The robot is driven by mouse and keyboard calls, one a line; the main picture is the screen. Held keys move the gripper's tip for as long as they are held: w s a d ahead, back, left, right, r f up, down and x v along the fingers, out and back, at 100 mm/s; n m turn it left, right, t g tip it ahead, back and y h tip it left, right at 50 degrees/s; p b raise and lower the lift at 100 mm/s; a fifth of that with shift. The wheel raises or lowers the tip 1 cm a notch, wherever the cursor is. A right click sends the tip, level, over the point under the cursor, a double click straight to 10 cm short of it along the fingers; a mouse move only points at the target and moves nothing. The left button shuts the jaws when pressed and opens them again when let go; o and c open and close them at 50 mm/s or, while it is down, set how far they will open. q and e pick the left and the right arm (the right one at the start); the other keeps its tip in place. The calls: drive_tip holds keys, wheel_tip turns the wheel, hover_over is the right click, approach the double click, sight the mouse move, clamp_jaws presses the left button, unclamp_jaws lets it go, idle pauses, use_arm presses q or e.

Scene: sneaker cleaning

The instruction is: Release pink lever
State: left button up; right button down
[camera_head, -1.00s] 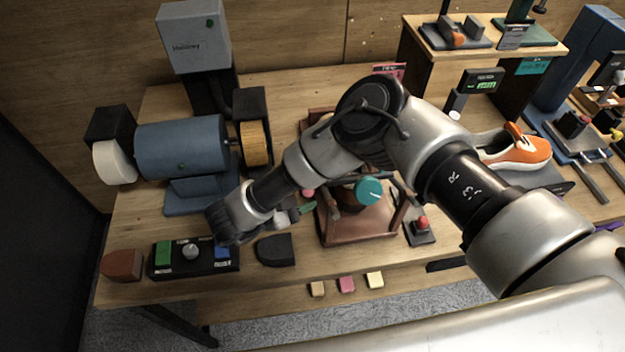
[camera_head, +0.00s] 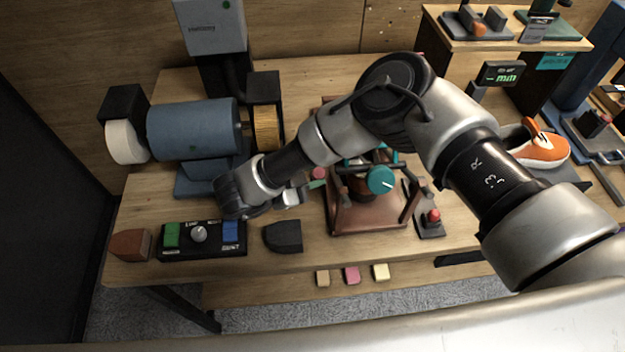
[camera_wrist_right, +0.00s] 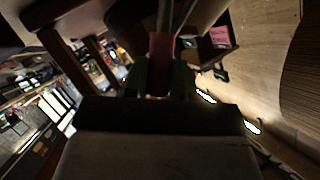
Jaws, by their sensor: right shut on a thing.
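The pink lever's knob (camera_head: 318,172) shows at the left side of a brown fixture, just beyond my right gripper's fingers. A green lever (camera_head: 318,184) sits close beside it. My right gripper (camera_head: 305,192) reaches in from the right and is partly hidden by its own wrist. In the right wrist view, a dark pinkish-red handle (camera_wrist_right: 160,47) stands between the right gripper's fingers (camera_wrist_right: 159,85), which are shut on it. The brown fixture (camera_head: 368,221) carries a teal dial (camera_head: 381,179); my arm hides its back part. My left gripper is not in view.
A blue bench grinder (camera_head: 193,128) stands at left. A control box (camera_head: 200,238), a dark block (camera_head: 283,236) and a red button box (camera_head: 433,215) are near the front. An orange sneaker (camera_head: 545,148) is at right. Small coloured blocks (camera_head: 352,275) lie at the front.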

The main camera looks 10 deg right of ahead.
drive_tip(key=shift+w+r+n+g+b, duration=0.3)
drive_tip(key=shift+w+n+g+b, duration=0.25)
drive_tip(key=shift+w, duration=0.1)
drive_tip(key=c, duration=0.9)
unclamp_jaws()
drive_tip(key=shift+d, duration=0.1)
drive_tip(key=shift+a+r, duration=0.1)
drive_tip(key=shift+a, duration=0.1)
